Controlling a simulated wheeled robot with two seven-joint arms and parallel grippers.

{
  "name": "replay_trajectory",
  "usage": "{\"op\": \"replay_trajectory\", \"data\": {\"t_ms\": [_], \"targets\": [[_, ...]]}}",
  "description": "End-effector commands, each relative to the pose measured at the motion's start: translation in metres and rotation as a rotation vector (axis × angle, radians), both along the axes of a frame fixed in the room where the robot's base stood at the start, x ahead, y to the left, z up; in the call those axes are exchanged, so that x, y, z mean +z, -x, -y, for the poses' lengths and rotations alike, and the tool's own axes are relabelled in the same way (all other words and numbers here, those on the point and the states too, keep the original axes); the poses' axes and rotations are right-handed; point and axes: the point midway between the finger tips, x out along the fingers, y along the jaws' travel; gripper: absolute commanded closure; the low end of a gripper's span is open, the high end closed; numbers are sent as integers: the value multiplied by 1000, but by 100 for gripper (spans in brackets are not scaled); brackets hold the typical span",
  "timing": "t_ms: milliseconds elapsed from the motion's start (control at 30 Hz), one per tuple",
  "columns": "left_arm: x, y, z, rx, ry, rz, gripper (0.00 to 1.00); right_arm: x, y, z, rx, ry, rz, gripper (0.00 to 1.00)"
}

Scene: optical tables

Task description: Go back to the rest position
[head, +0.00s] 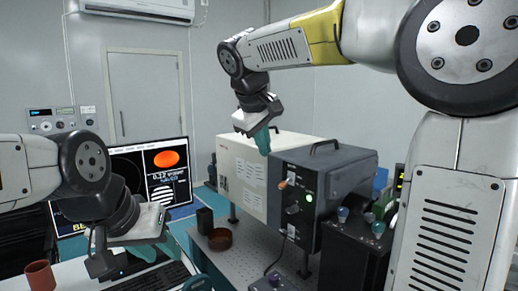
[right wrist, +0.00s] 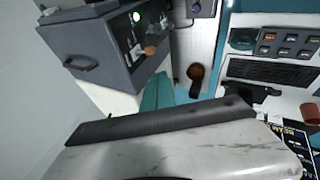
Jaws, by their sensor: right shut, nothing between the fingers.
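My right gripper (head: 263,141) hangs in the middle of the head view, its teal fingers pointing down in front of the cream and dark grey instrument box. It is shut and empty. In the right wrist view its teal finger (right wrist: 153,94) shows beyond the wrist housing. My left gripper (head: 150,266) is low at the left, over the desk with the keyboard. Its fingers are seen partly and I cannot tell whether they are open.
The instrument box (head: 345,180) has a lit green lamp and stands on a perforated table (head: 240,262). A brown bowl (head: 220,239) and a black holder (head: 205,220) stand left of it. A monitor (head: 170,175), keyboard (head: 155,280) and reddish cup (head: 40,276) are at the left.

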Motion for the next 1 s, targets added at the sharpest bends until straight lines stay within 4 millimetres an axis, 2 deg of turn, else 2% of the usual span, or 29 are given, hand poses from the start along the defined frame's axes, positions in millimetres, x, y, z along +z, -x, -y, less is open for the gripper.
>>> {"op": "replay_trajectory", "data": {"t_ms": [67, 167, 267, 400, 500, 600, 767, 1000], "targets": [[0, 0, 0, 0, 0, 0, 64, -2, 4, 4, -7, -11, -2, 100], [0, 0, 0, 0, 0, 0, 64, -11, 23, 17, -34, -60, -7, 100], [0, 0, 0, 0, 0, 0, 64, -30, 58, 38, -93, -159, -15, 100], [0, 0, 0, 0, 0, 0, 64, -69, 118, 62, -213, -352, -15, 100], [0, 0, 0, 0, 0, 0, 64, -96, 155, 70, -304, -490, -5, 100], [0, 0, 0, 0, 0, 0, 64, -119, 182, 73, -381, -604, 10, 100], [0, 0, 0, 0, 0, 0, 64, -141, 204, 72, -455, -711, 28, 100], [0, 0, 0, 0, 0, 0, 64, -145, 208, 71, -470, -734, 30, 100]]}}
